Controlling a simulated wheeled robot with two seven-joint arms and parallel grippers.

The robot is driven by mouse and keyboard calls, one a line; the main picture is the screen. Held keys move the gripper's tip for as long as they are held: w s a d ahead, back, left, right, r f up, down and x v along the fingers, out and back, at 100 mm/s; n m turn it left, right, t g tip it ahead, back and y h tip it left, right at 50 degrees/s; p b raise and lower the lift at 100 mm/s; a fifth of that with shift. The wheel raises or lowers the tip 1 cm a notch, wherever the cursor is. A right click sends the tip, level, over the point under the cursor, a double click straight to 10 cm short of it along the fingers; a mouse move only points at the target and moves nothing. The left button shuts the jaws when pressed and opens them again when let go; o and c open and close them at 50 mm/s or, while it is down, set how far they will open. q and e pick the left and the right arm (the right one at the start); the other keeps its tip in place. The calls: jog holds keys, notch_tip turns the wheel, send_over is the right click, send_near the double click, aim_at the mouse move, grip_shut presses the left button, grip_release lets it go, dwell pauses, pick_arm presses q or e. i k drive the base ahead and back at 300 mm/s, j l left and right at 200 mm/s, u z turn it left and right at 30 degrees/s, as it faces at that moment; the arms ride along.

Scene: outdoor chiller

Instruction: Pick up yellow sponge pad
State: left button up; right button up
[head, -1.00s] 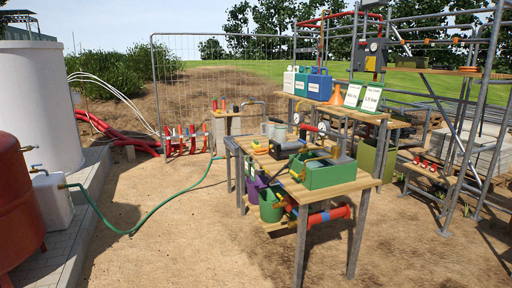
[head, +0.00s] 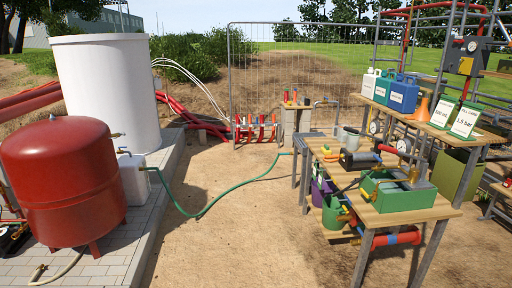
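I cannot clearly make out a yellow sponge pad in the head view. A small yellow and green item (head: 327,151) lies on the left part of the wooden workbench (head: 428,214); it is too small to tell what it is. A green open box (head: 391,196) stands at the bench's front right, with a yellowish upright piece at its back. Neither of my grippers is in view.
A red tank (head: 64,180) and a white tank (head: 108,90) stand on paving at left. A green hose (head: 205,212) crosses the sandy ground. Open sand lies before the bench. A green bucket (head: 334,215) and red pipe (head: 395,239) sit on its lower shelf.

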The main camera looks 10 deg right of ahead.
aim_at(325, 149)
jog(key=i+z, duration=0.45)
jog(key=i, duration=2.05)
jog(key=i+j+z, duration=0.15)
jog(key=i, duration=0.7)
